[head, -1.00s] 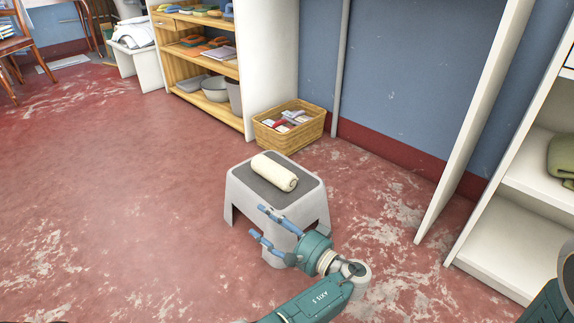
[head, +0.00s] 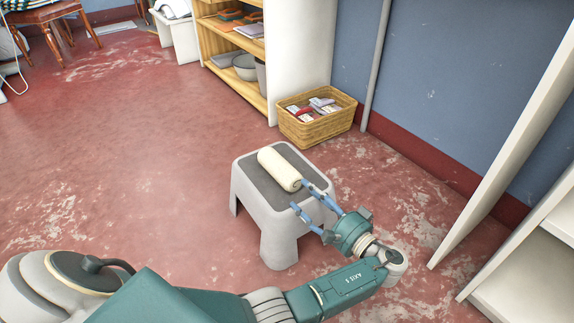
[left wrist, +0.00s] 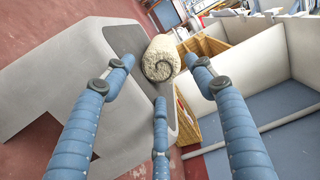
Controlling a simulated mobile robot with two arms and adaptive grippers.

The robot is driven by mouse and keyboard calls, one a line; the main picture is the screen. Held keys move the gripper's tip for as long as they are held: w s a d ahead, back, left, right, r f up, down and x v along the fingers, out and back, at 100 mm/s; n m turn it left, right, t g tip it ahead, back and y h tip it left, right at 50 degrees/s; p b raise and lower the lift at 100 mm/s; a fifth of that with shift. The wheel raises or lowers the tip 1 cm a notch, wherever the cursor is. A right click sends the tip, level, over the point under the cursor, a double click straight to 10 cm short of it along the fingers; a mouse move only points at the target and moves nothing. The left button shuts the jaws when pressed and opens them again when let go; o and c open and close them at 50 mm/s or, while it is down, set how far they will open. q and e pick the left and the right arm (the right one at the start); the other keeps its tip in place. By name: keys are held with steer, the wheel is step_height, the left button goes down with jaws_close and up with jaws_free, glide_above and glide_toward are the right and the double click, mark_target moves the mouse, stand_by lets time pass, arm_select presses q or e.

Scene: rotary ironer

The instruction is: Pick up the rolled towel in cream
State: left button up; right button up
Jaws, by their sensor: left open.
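The rolled cream towel (head: 279,169) lies on its side on the dark top of a grey step stool (head: 262,218). In the left wrist view the towel (left wrist: 160,61) shows its spiral end toward me, ahead of the fingertips. My left gripper (head: 299,195) is open, with its blue fingers at the towel's near end over the right edge of the stool. In the left wrist view the fingers (left wrist: 160,75) are spread, with nothing held between them. I cannot tell whether a fingertip touches the towel. My right gripper is not in view.
A wicker basket (head: 316,126) with small packets stands on the floor behind the stool. A wooden shelf (head: 231,62) is at the back, and a white shelf unit (head: 528,272) is at the right. The red floor at left is clear.

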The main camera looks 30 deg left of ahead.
mark_target(295, 186)
arm_select(q)
steer(key=shift+w+a+f, duration=0.15)
steer(key=shift+w+a, duration=0.1)
steer(key=shift+a, duration=0.05)
steer(key=b+x, duration=0.2)
steer(key=x, duration=0.2)
steer(key=shift+w+a, duration=0.1)
steer(key=shift+a, duration=0.3)
steer(key=b+x, duration=0.2)
steer(key=x, duration=0.3)
steer(key=shift+f, duration=0.15)
steer(key=shift+a, duration=0.15)
steer(key=c, duration=1)
